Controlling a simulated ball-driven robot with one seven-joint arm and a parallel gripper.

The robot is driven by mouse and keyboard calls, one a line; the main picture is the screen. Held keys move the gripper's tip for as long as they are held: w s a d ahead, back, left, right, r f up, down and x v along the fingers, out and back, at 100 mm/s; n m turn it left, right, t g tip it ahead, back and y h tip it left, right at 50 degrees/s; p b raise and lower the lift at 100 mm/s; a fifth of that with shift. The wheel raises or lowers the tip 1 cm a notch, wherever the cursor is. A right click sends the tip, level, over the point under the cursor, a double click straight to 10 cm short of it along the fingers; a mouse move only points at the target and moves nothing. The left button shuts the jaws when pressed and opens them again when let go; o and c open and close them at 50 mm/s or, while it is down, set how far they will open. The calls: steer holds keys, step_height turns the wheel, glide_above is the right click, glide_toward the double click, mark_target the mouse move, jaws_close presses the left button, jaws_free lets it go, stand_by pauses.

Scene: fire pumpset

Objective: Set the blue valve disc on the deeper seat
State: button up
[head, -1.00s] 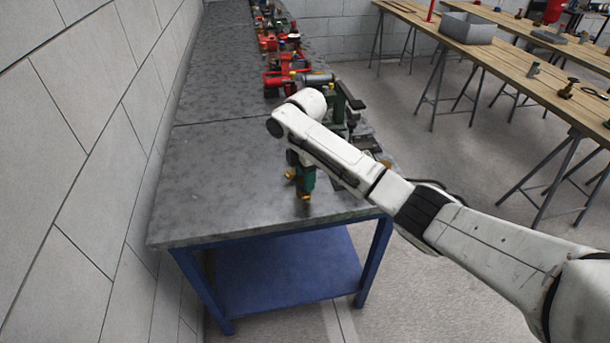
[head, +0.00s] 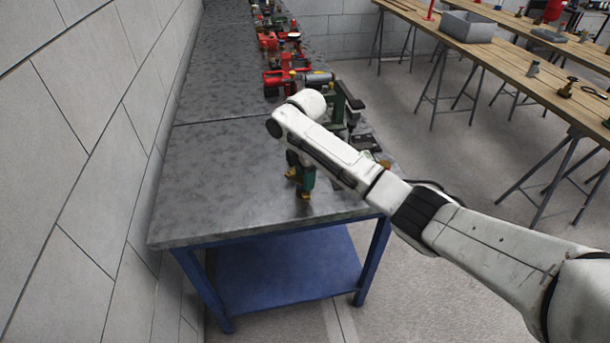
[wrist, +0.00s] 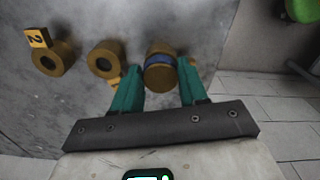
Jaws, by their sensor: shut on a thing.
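The blue valve disc (wrist: 159,58) shows in the wrist view as a blue band on a brass round piece. It sits between the teal fingers of my gripper (wrist: 159,88), which is shut on it. Two hollow brass seats stand left of it on the grey bench: one (wrist: 106,59) close by, partly near the left finger, and one (wrist: 53,58) farther left with a yellow tag reading 2. Their depths cannot be told. In the head view my gripper (head: 305,190) points down low over the bench's near end, with brass bits beside it. Whether the disc touches anything below is unclear.
The grey bench top (head: 220,170) is clear to the left of my gripper, up to the block wall (head: 90,150). Red and green pump parts (head: 290,80) crowd its far right edge. Wooden tables (head: 500,60) stand apart at the right.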

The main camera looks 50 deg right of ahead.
steer(key=shift+f, duration=0.3)
stand_by(0.4)
stand_by(0.6)
steer(key=o, duration=1.3)
step_height(320, 180, up, 11)
steer(key=shift+f, duration=0.1)
